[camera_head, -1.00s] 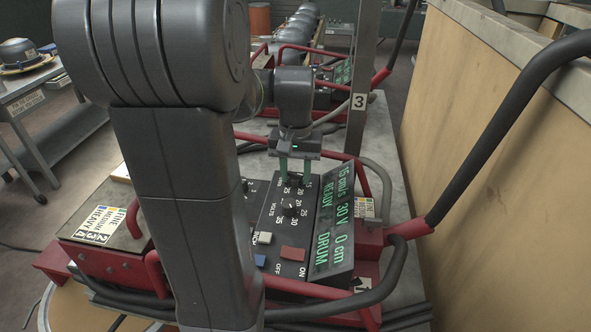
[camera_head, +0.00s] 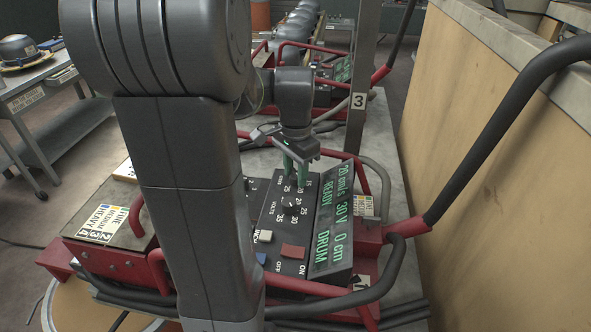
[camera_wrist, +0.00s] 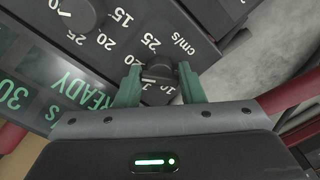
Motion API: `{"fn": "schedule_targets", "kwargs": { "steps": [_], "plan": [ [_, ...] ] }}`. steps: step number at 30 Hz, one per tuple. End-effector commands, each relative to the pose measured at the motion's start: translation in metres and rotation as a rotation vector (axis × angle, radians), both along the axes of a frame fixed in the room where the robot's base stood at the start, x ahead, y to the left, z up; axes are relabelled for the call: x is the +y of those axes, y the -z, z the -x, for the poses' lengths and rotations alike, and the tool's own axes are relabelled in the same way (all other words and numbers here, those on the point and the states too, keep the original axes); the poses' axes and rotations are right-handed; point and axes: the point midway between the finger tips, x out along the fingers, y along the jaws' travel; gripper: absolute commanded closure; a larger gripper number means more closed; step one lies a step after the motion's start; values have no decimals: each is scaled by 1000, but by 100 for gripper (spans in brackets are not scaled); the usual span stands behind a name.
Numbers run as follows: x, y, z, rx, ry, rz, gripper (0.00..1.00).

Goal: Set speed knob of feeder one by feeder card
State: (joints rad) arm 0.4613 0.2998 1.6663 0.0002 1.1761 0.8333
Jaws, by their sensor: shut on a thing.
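The feeder's dark control panel (camera_head: 262,228) fills the middle of the head view. My gripper (camera_head: 296,170) reaches down to its far end. In the wrist view, my gripper's green fingers (camera_wrist: 158,84) are shut on the black speed knob (camera_wrist: 158,70), beside the cm/s scale (camera_wrist: 181,46). The fingers hide part of the knob and scale. The green display (camera_head: 329,222) appears to read 20 cm/s, 30 V, 0 cm, READY, DRUM. A card (camera_head: 103,223) with FINE, MEDIUM and HEAVY rows and numbers lies on the feeder's left box.
The volts knob (camera_head: 291,207) sits closer on the same panel, with red (camera_head: 293,251) and blue (camera_head: 261,258) buttons below. Red guard bars (camera_head: 372,176) and a thick black handle (camera_head: 500,130) surround the feeder. Another feeder (camera_head: 325,72) stands behind, near a post marked 3 (camera_head: 358,101).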

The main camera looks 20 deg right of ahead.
Motion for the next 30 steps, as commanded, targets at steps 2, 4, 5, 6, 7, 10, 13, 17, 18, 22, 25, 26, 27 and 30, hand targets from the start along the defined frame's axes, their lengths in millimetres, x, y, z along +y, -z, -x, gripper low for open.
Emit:
{"fn": "schedule_targets", "kwargs": {
  "steps": [2,4,5,6,7,10,13,17,18,22,25,26,27,30],
  "plan": [
    [-1,-2,-1,-3,17,3,88],
    [-1,-1,-1,-3,29,3,88],
    [-1,-1,-1,-3,32,3,88],
    [-1,-1,-1,-3,36,3,88],
    [-1,-1,-1,-3,38,3,88],
    [-1,-1,-1,-3,41,3,88],
    [-1,-1,-1,-3,41,3,88],
    [-1,-2,-1,-3,41,3,88],
    [-1,-2,-1,-4,41,3,88],
    [-1,-1,-1,-3,41,2,52],
    [0,-1,0,-1,41,2,52],
    [0,-1,0,-1,41,2,52],
    [0,-1,0,-1,41,2,52],
    [0,-3,-1,-2,41,1,52]
  ]
}}
